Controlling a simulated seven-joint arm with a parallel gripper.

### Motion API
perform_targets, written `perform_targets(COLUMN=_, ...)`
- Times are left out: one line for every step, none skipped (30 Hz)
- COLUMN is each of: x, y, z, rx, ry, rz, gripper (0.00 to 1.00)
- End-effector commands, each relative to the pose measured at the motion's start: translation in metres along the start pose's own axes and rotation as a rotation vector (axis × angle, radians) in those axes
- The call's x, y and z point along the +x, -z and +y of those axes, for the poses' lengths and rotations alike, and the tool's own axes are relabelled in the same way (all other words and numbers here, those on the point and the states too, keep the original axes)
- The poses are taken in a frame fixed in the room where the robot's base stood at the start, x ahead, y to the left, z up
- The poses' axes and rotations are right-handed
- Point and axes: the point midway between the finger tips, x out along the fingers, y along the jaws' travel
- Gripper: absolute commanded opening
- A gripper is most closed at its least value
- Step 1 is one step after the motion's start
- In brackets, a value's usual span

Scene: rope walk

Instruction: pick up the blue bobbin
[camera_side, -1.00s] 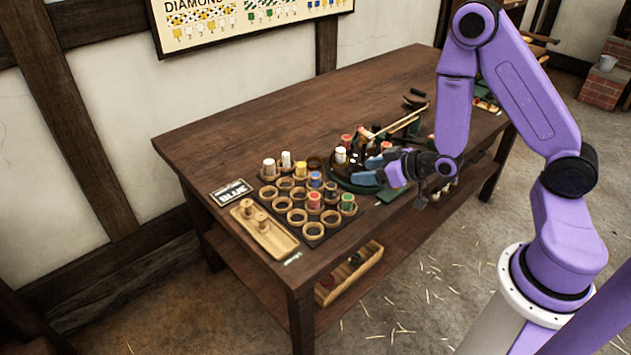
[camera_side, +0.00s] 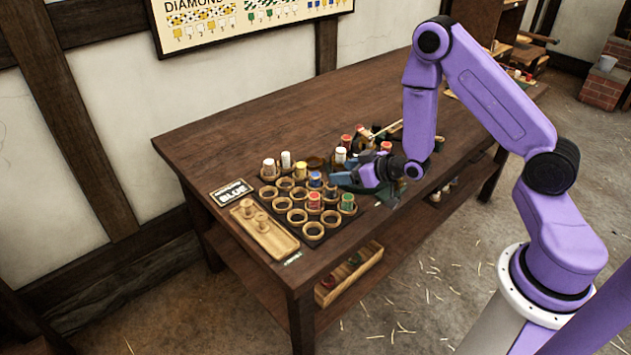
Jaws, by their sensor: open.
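The blue bobbin (camera_side: 315,179) stands upright in a wooden ring of the dark ring rack (camera_side: 329,230) on the table.
White (camera_side: 286,160), yellow (camera_side: 301,169) and green (camera_side: 347,203) bobbins stand close around in the rack; several rings are empty. A wooden tray with pegs (camera_side: 270,238) and a sign reading BLUE (camera_side: 232,192) lie to the left. More bobbins (camera_side: 346,140) stand behind my gripper.

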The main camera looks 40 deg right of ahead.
Motion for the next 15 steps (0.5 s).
perform_targets(x=0.009, y=0.0, z=0.0, rx=0.0, ry=0.0, rz=0.0, gripper=0.63)
perform_targets(x=0.013, y=0.0, z=0.0, rx=0.001, ry=-0.001, rz=0.0, gripper=0.63)
perform_targets(x=0.019, y=0.0, z=0.0, rx=0.001, ry=-0.001, rz=0.001, gripper=0.63)
perform_targets(x=0.024, y=0.0, z=0.0, rx=0.001, ry=-0.001, rz=0.0, gripper=0.63)
perform_targets(x=0.028, y=-0.001, z=0.0, rx=0.001, ry=-0.001, rz=0.0, gripper=0.63)
perform_targets(x=0.033, y=0.0, z=0.0, rx=0.001, ry=-0.001, rz=0.001, gripper=0.63)
perform_targets(x=0.036, y=0.0, z=0.0, rx=0.001, ry=-0.001, rz=0.0, gripper=0.63)
perform_targets(x=0.039, y=0.0, z=0.0, rx=0.001, ry=-0.001, rz=0.0, gripper=0.63)
perform_targets(x=0.042, y=-0.001, z=0.0, rx=0.001, ry=-0.001, rz=-0.001, gripper=0.63)
perform_targets(x=0.044, y=-0.001, z=0.0, rx=0.001, ry=-0.001, rz=0.0, gripper=0.63)
perform_targets(x=0.045, y=0.0, z=0.0, rx=0.001, ry=-0.001, rz=0.0, gripper=0.63)
perform_targets(x=0.047, y=-0.001, z=0.0, rx=0.001, ry=-0.001, rz=-0.001, gripper=0.63)
perform_targets(x=0.048, y=-0.001, z=0.0, rx=0.001, ry=-0.001, rz=-0.001, gripper=0.63)
perform_targets(x=0.049, y=-0.001, z=0.0, rx=0.001, ry=0.0, rz=-0.001, gripper=0.63)
perform_targets(x=0.05, y=-0.001, z=0.0, rx=0.001, ry=0.0, rz=-0.001, gripper=0.63)
